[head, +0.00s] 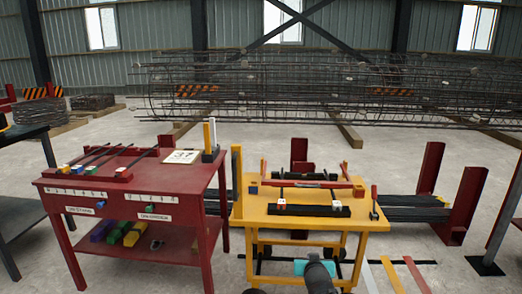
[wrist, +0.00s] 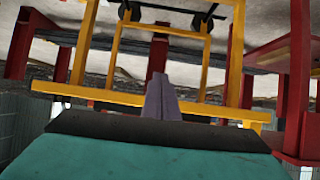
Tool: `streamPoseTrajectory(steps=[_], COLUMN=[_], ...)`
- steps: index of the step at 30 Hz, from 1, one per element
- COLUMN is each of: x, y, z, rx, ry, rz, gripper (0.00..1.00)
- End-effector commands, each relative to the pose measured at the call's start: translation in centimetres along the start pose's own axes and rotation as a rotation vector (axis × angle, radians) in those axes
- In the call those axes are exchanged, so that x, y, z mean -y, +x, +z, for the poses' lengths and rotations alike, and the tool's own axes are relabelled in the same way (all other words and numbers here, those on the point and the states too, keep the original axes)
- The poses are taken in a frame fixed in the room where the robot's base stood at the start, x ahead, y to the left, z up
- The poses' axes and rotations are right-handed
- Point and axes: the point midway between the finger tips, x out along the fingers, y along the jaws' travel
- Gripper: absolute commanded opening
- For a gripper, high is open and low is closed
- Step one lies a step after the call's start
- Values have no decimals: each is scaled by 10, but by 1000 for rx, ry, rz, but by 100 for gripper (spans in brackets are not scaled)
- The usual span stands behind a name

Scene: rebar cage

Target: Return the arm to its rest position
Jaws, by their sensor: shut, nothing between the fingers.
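My gripper (wrist: 162,97) shows in the wrist view with its two grey fingers together and nothing between them. The teal and dark body of its mount fills the bottom of that view. In the head view my dark arm and a teal part show at the bottom centre, in front of the yellow cart (head: 330,222); the fingertips cannot be made out there. The wrist view looks upside down at the cart's yellow frame (wrist: 100,97), which lies beyond the fingers. I cannot tell the exact gap to it.
A red table (head: 130,185) with rods and coloured blocks stands left of the cart. Red stands (head: 472,205) holding dark bars are behind and right. A long rebar cage (head: 300,90) lies at the back. Coloured strips (head: 392,274) lie on the floor at right.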

Motion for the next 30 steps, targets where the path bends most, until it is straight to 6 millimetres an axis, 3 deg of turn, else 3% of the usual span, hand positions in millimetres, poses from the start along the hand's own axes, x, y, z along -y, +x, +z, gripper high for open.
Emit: streamPoseTrajectory(steps=[11,17,23,30], x=[-14,-22,-31,-40], y=[-18,-39,-71,-123], z=[87,142,198,266], rx=[259,414,580,797], ry=[-1,-7,-14,-27], rz=[32,50,65,78], gripper=[0,0,0,0])
